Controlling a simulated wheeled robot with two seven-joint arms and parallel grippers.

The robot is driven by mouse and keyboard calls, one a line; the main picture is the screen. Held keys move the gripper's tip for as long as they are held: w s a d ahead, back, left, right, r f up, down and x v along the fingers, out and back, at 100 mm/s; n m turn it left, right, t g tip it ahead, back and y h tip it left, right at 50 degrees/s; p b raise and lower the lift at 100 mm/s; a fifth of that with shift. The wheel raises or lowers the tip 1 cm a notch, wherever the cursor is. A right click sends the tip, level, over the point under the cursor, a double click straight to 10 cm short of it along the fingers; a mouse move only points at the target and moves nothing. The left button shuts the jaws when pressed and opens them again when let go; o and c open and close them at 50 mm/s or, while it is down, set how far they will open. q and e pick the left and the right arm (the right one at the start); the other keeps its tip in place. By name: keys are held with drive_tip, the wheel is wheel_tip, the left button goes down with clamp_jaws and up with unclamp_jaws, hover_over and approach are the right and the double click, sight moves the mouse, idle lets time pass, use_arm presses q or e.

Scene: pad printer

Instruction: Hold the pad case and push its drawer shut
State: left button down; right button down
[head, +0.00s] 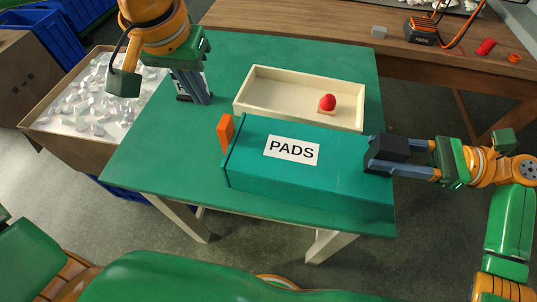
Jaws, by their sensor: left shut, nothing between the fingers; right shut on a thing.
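The teal pad case (345,185) with a white "PADS" label lies on the green table. Its drawer front (229,166) with an orange handle (225,132) is at the case's left end. The drawer front looks close against the case; I cannot tell whether a gap is left. My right gripper (378,155) is shut on the right end of the case. My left gripper (194,92) is shut and empty, pointing down above the table, up and left of the orange handle and apart from it.
A cream tray (262,106) with a red pad (327,102) in it stands just behind the case. A cardboard box (48,133) of pale pieces is left of the table. A wooden bench (290,22) runs behind. The table's left part is clear.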

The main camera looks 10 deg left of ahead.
drive_tip(key=shift+f, duration=0.2)
drive_tip(key=c, duration=0.8)
unclamp_jaws()
drive_tip(key=o, duration=0.5)
drive_tip(key=shift+w, duration=0.1)
drive_tip(key=shift+d+r, duration=0.1)
drive_tip(key=shift+d, duration=0.05)
drive_tip(key=d, duration=0.7)
drive_tip(key=shift+s+d+r, duration=0.15)
drive_tip(key=shift+s+r, duration=0.05)
drive_tip(key=shift+r, duration=0.15)
